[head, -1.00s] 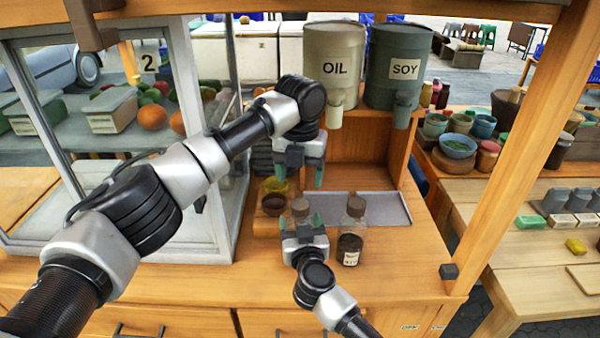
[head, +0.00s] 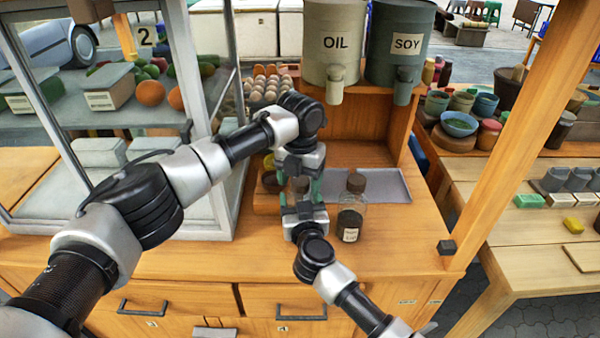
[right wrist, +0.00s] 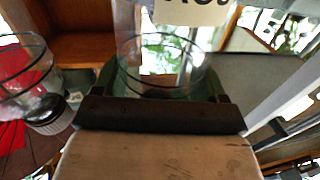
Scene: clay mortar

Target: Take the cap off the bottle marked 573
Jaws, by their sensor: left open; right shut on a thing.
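A glass bottle with a brown cap (head: 300,184) stands between my two grippers. My right gripper (head: 303,203) is shut on this bottle from the near side. The right wrist view shows the clear glass (right wrist: 160,70) between its green fingers. My left gripper (head: 300,180) points down from above, open, with its green fingers on either side of the cap; I cannot tell whether they touch it. The held bottle's label is hidden. A second capped bottle (head: 350,212) with dark contents and a white label stands just right; its label is too small to read.
A grey tray (head: 385,186) lies behind the bottles. The OIL drum (head: 332,45) and SOY drum (head: 398,45) stand above at the back. A glass case (head: 215,215) is on the left. The counter front right is clear.

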